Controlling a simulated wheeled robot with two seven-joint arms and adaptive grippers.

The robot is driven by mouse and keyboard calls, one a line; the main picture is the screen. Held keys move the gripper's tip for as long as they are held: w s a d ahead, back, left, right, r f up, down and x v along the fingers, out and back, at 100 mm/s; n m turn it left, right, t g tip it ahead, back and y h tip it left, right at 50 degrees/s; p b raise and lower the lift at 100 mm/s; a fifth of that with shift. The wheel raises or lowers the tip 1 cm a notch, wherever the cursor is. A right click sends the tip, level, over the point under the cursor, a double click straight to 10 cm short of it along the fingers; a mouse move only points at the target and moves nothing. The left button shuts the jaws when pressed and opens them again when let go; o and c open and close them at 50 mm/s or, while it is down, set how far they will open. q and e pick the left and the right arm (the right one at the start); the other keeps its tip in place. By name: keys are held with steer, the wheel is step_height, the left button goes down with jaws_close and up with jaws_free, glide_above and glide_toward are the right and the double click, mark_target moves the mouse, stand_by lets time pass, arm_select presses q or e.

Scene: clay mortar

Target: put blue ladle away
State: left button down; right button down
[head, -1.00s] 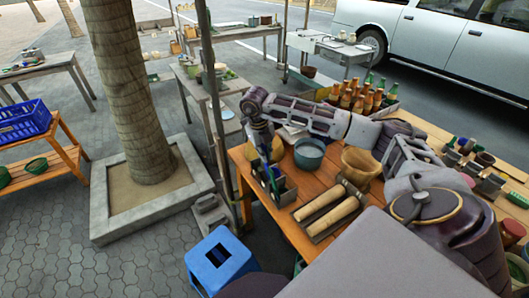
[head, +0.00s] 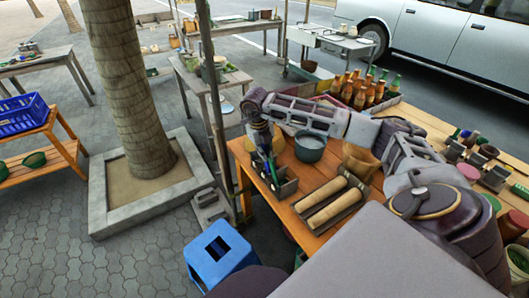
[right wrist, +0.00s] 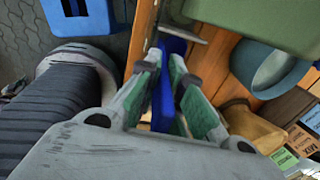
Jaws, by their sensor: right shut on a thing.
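My right gripper (head: 268,163) hangs over the left end of the wooden table (head: 312,236), pointing down at a small dark compartment holder (head: 288,187). In the right wrist view its green-padded fingers (right wrist: 172,100) are shut on a narrow blue piece, the blue ladle (right wrist: 161,102). More blue shows past the fingertips. The gripper hides most of the ladle in the head view. I cannot tell whether its lower end is inside the holder or just above it. My left gripper is not in view.
A grey-blue pot (head: 309,147) and the clay mortar (head: 358,160) stand right of the gripper. Two wooden rollers (head: 330,200) lie on a tray in front. Bottles (head: 365,90) stand behind. A blue stool (head: 219,252) stands below the table's left edge.

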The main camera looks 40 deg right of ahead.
stand_by(0.3)
steer(key=c, duration=1.5)
jaws_free()
step_height(320, 180, up, 12)
steer(key=a, duration=0.2)
steer(key=shift+w, duration=0.1)
steer(key=shift+f, duration=0.15)
